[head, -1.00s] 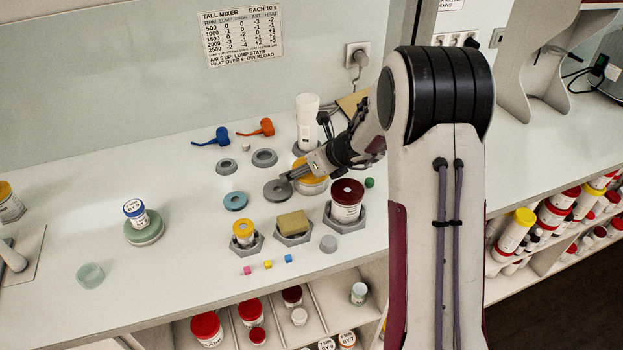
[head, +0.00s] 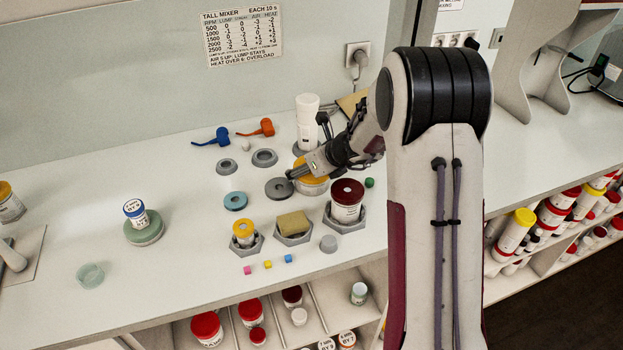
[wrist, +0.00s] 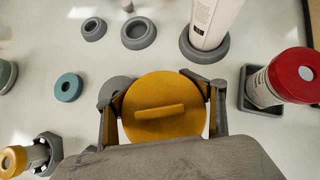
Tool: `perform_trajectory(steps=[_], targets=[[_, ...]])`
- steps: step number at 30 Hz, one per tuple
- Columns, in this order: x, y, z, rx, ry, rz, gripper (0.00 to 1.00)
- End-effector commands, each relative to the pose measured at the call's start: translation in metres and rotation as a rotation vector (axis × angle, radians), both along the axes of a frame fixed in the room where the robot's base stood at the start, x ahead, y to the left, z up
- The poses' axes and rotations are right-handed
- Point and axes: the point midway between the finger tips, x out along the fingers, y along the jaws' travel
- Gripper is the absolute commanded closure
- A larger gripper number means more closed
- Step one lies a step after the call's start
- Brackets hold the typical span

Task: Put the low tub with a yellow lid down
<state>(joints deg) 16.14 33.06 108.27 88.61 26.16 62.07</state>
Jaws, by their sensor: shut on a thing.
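The low tub with a yellow lid (head: 314,180) is at the back middle of the bench, partly hidden by my gripper (head: 298,174). In the wrist view its round yellow lid (wrist: 165,108), with a raised bar across it, sits between the two fingers of my gripper (wrist: 163,95). The fingers are shut on the tub, one at each side. The tub looks upright and low over or on the bench; I cannot tell whether its base touches. A grey disc (head: 278,188) lies close to its left and shows partly behind the left finger in the wrist view.
A white bottle (head: 307,120) stands in a grey ring behind the tub. A dark red-lidded jar (head: 347,199) stands in a grey holder in front right. A green ball (head: 369,183) lies to the right. A teal ring (head: 235,201) lies left. The bench's left middle is mostly clear.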

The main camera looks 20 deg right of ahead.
Motion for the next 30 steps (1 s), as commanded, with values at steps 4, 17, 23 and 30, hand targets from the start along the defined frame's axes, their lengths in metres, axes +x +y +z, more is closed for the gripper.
perform_trajectory(steps=[4, 17, 23, 30], targets=[[0.000, 0.000, -0.001, 0.000, 0.001, -0.001, 0.95], [0.000, 0.000, 0.010, 0.000, -0.001, 0.001, 0.95], [0.000, 0.000, 0.028, -0.001, -0.003, 0.001, 0.95], [0.001, 0.000, 0.056, 0.000, -0.005, 0.001, 0.95]])
